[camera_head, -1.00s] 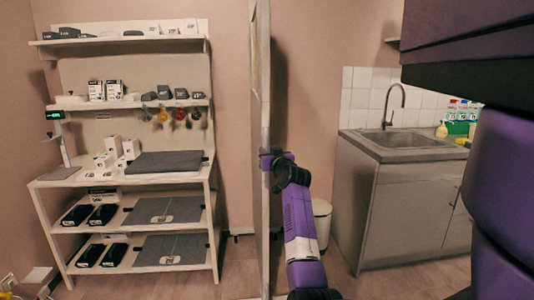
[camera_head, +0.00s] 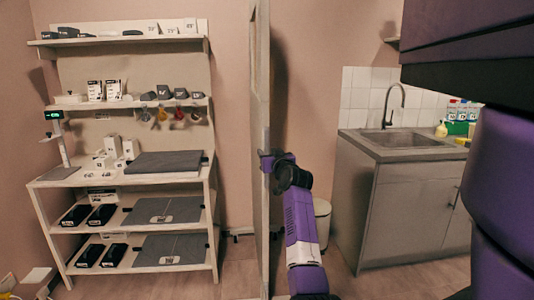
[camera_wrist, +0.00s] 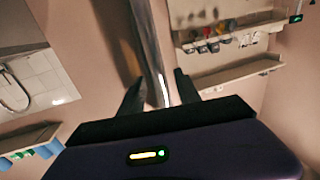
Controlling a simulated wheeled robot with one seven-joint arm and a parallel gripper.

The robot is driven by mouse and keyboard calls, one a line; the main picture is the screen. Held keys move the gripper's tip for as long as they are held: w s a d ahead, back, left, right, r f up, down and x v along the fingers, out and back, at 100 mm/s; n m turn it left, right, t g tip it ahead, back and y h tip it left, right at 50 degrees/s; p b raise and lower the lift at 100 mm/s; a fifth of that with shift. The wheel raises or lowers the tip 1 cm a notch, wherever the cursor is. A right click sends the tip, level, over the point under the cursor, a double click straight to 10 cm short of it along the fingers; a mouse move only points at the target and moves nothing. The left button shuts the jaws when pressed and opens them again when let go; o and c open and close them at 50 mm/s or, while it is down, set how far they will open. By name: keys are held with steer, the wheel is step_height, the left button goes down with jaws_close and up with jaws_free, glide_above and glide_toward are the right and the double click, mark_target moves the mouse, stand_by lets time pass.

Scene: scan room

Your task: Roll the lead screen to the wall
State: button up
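The lead screen (camera_head: 262,120) is a tall, thin upright panel seen almost edge-on in the middle of the head view. Its top and foot run out of the picture. My gripper (camera_head: 268,160) is at the near vertical edge of the screen, about mid-height in the head view. The back wall (camera_head: 310,80) is pinkish and stands behind the screen. The screen's wheels are hidden.
A shelf unit (camera_head: 125,217) with boxes and dark pads stands left of the screen. A sink cabinet (camera_head: 400,215) stands right. A white bin (camera_head: 322,222) is on the floor between screen and cabinet. Some floor (camera_head: 345,280) is clear in front of the cabinet.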

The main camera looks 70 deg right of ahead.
steer(key=v, duration=0.6)
steer(key=shift+a, duration=0.15)
steer(key=shift+s, duration=0.15)
